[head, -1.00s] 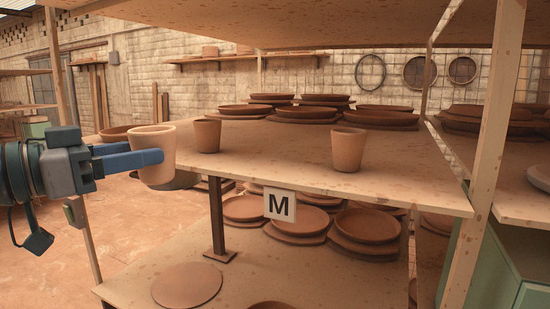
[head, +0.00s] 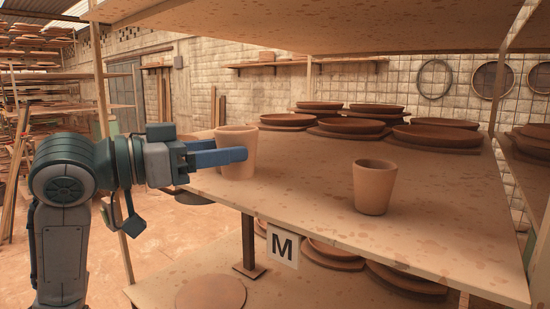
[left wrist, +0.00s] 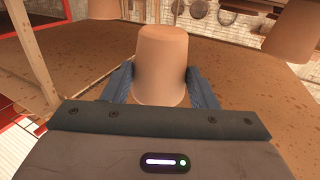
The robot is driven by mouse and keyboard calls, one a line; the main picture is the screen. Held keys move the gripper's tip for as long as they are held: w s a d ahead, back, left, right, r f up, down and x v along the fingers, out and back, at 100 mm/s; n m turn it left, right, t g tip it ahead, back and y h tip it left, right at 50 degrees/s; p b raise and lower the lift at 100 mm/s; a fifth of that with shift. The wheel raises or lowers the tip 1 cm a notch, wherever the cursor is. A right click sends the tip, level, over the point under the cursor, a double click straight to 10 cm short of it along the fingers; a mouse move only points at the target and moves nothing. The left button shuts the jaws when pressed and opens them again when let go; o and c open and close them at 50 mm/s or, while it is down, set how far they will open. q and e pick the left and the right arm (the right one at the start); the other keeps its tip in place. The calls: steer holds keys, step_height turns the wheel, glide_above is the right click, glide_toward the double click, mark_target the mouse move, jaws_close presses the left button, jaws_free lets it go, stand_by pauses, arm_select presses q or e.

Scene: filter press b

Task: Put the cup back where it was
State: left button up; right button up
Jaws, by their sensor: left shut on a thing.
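My left gripper (head: 238,155) comes in from the left and is shut on a light clay cup (head: 236,138). The cup is upright at the left end of the upper shelf board (head: 310,205). I cannot tell whether its base touches the board. In the left wrist view the held cup (left wrist: 161,65) sits between the two blue fingers (left wrist: 162,88). Another clay cup (head: 374,188) stands upright on the board to the right, apart from the gripper. Parts of two other cups show at the top of the left wrist view. My right gripper is not in view.
Stacks of brown clay plates (head: 350,128) fill the back of the board. Another board is close above. A post (head: 103,80) stands behind my left arm. The board between the two cups is bare.

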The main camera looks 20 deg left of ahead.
arm_select(q)
steer(key=w+d+p, duration=0.1)
steer(key=w, duration=0.2)
steer(key=w+d+p, duration=0.2)
steer(key=w, duration=0.1)
steer(key=w+d+f+p, duration=0.1)
steer(key=w+d, duration=0.1)
steer(key=w, duration=0.2)
steer(key=shift+w, duration=0.1)
steer(key=shift+w+d+f+p, duration=0.1)
steer(key=shift+w+d+p, duration=0.1)
steer(key=shift+p, duration=0.1)
step_height(320, 180, down, 2)
steer(key=shift+a+f+p, duration=0.1)
steer(key=shift+p, duration=0.55)
steer(key=shift+s+a+f, duration=0.1)
steer(key=shift+f, duration=0.55)
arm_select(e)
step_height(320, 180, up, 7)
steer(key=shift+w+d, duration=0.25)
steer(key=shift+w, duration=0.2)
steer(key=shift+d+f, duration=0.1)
arm_select(q)
steer(key=shift+f, duration=0.2)
steer(key=o, duration=1.1)
steer(key=shift+c, duration=0.2)
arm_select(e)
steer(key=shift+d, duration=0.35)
arm_select(q)
steer(key=shift+r, duration=0.1)
